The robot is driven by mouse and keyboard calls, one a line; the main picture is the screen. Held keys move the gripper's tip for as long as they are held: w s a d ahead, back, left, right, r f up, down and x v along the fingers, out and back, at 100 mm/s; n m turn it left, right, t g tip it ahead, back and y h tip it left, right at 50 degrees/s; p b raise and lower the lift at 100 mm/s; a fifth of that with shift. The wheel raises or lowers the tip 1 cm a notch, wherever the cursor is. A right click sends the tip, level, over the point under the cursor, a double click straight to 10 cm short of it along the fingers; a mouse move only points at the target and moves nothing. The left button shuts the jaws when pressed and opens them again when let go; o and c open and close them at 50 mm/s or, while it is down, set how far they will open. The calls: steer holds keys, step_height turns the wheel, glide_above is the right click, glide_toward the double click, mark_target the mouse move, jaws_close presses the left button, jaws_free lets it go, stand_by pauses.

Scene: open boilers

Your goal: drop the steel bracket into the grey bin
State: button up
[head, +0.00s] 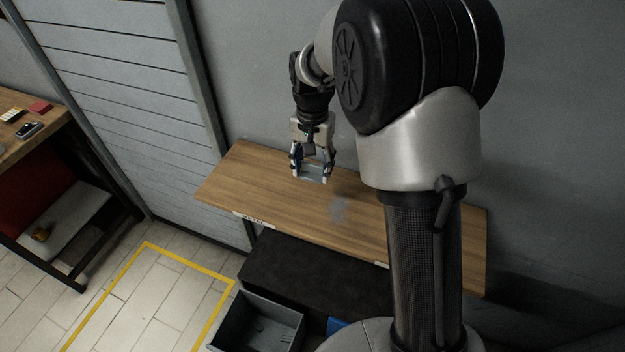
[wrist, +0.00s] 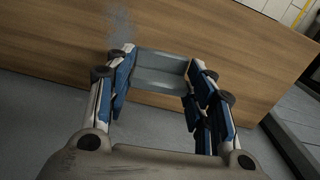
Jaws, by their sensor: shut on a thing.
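The steel bracket (head: 312,172) is a grey angled piece of metal between the fingers of my gripper (head: 311,168). In the wrist view the bracket (wrist: 160,72) spans the gap between the blue-padded fingertips of my gripper (wrist: 160,85), which are shut on it. In the head view it is held over the wooden shelf (head: 255,180); I cannot tell exactly how high. The grey bin (head: 255,322) stands low at the bottom of the head view, in front of the shelf, with its open top showing. The bin is not in the wrist view.
A dark surface (head: 290,268) lies below the shelf, behind the bin. A blue item (head: 337,325) shows right of the bin, partly hidden by my body. A table (head: 30,125) with small objects stands at the left. Yellow tape (head: 185,261) marks open floor.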

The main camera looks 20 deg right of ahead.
mark_target(312, 165)
step_height(312, 165, up, 9)
steer(key=shift+r+p, duration=0.1)
steer(key=shift+p, duration=0.6)
